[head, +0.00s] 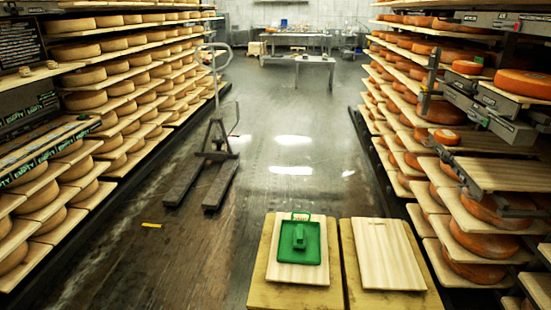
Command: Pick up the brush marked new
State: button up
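A green square tool or tray with a raised block-like handle (301,243) lies on a pale wooden board (300,274) at the bottom middle of the head view. Whether it is a brush or a tray holding one cannot be told. A small label with a green edge (300,217) shows at its far side; its writing is too small to read. No word "new" is legible anywhere. My gripper is not in view.
A second pale board (388,255) lies bare to the right. Shelves of cheese wheels line the left (100,75) and right (485,212). A pallet jack (216,140) stands on the dark floor. Metal tables (300,60) stand at the far end.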

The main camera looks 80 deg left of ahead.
aim_at(301, 232)
jog(key=u, duration=2.15)
